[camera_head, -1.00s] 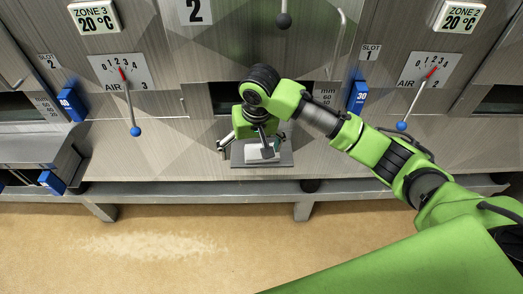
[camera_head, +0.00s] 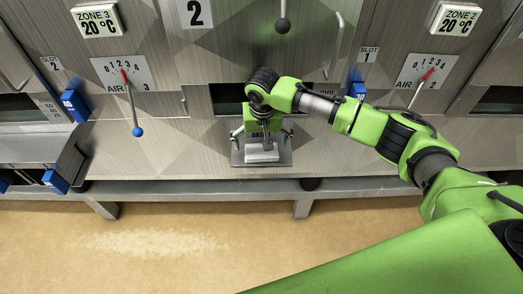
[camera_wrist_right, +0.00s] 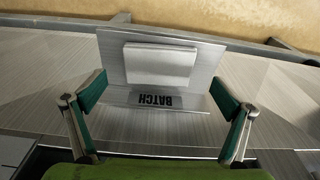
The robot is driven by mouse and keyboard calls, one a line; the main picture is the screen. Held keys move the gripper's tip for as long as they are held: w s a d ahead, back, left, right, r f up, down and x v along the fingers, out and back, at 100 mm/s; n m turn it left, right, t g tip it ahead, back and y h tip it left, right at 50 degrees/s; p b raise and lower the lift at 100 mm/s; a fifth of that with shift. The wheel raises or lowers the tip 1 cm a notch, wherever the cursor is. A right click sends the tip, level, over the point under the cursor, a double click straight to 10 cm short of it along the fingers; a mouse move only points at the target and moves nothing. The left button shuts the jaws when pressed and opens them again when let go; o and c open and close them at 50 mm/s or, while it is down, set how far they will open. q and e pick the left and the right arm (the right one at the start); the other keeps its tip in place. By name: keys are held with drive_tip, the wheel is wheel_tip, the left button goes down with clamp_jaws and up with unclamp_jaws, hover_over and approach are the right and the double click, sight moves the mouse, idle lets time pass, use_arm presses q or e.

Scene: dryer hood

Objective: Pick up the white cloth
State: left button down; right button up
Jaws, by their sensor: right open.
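The white cloth (camera_head: 262,153) is a small, flat, folded rectangle on a grey metal shelf (camera_head: 283,159) that juts from the machine front. In the right wrist view the cloth (camera_wrist_right: 160,66) lies on the shelf plate (camera_wrist_right: 110,62), beyond the word BATCH. My right gripper (camera_head: 262,135) is above the shelf on the machine side. Its fingers (camera_wrist_right: 160,97) are spread wide on either side of the BATCH label in the wrist picture, short of the cloth and apart from it. Nothing is between them. My left gripper is not in view.
The metal machine front rises behind the shelf, with a dark slot (camera_head: 228,97) above it. Blue tabs (camera_head: 358,90) and a blue-knobbed air lever (camera_head: 137,131) stick out at the sides. A grey ledge (camera_head: 200,190) runs below. The tan floor in front is clear.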

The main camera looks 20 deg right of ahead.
sight(262, 150)
drive_tip(key=f, duration=0.3)
drive_tip(key=shift+w+d+f, duration=0.1)
drive_tip(key=shift+w+f, duration=0.05)
drive_tip(key=shift+w, duration=0.15)
drive_tip(key=c, duration=1.1)
drive_tip(key=shift+r, duration=0.55)
drive_tip(key=s+r, duration=0.1)
drive_tip(key=r, duration=0.1)
drive_tip(key=s+d+r, duration=0.1)
drive_tip(key=r, duration=0.1)
drive_tip(key=s+d+r+b, duration=0.1)
drive_tip(key=r, duration=0.2)
drive_tip(key=shift+s+d, duration=0.15)
drive_tip(key=shift+s, duration=0.2)
drive_tip(key=s+d+r, duration=0.1)
drive_tip(key=s, duration=0.1)
drive_tip(key=s+d+r+b, duration=0.1)
drive_tip(key=s+d+r, duration=0.1)
drive_tip(key=s, duration=0.1)
drive_tip(key=s+d+r, duration=0.1)
drive_tip(key=s+r, duration=0.1)
drive_tip(key=s, duration=0.1)
drive_tip(key=shift+s+d, duration=0.2)
drive_tip(key=shift+d, duration=0.15)
drive_tip(key=shift+o, duration=0.2)
